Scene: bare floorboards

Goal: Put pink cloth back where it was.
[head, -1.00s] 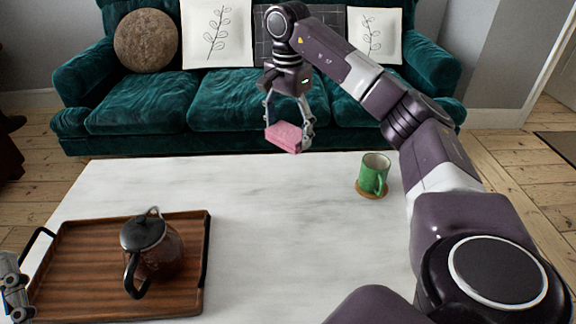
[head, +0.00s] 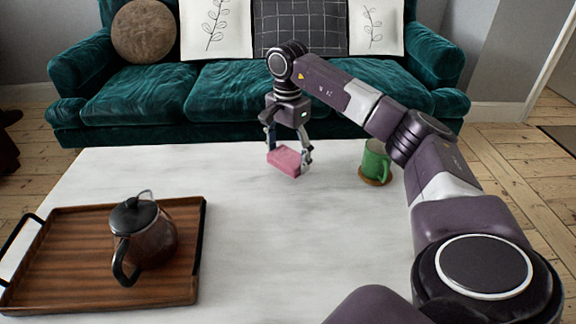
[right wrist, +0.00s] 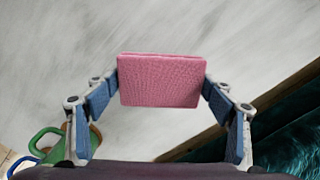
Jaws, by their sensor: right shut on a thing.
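The pink cloth (head: 285,161) is a small folded block. My right gripper (head: 289,158) is shut on it, at the far side of the white marble table (head: 280,235). In the right wrist view the cloth (right wrist: 161,80) sits between the two blue-padded fingers (right wrist: 160,92), with the marble top beyond it. In the head view I cannot tell whether the cloth touches the table or is a little above it. My left gripper is not in view.
A green mug (head: 375,162) on a round coaster (head: 374,181) stands right of the cloth. A wooden tray (head: 70,240) with a dark teapot (head: 146,240) is at the left. A teal sofa (head: 150,95) stands behind the table. The table's middle is clear.

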